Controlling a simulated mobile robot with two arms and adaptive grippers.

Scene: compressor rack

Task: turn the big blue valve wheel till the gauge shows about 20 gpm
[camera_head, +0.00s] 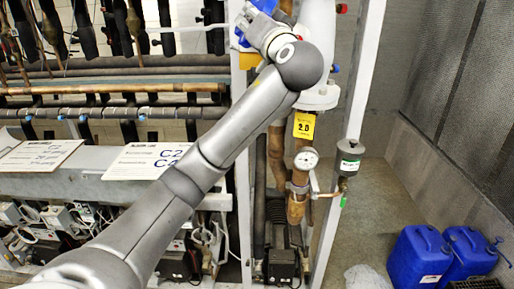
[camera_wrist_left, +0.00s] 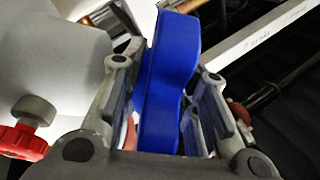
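The big blue valve wheel (camera_head: 264,5) is at the top edge of the head view, mostly cut off and partly covered by my left gripper (camera_head: 260,27). In the left wrist view, a thick part of the blue wheel (camera_wrist_left: 165,85) stands between the two fingers of my left gripper (camera_wrist_left: 163,95). A narrow gap shows at the left finger; I cannot tell whether both pads press on it. The round white gauge (camera_head: 306,159) is on the copper pipe below a yellow tag (camera_head: 304,125) reading about 2.0. Its needle is too small to read. My right gripper is not in view.
A white post (camera_head: 352,100) and a small grey cylinder (camera_head: 349,157) stand right of the gauge. A red knob (camera_wrist_left: 22,142) is left of the gripper in the wrist view. Blue jugs (camera_head: 420,255) stand on the floor at right. Pipes and a rack fill the left.

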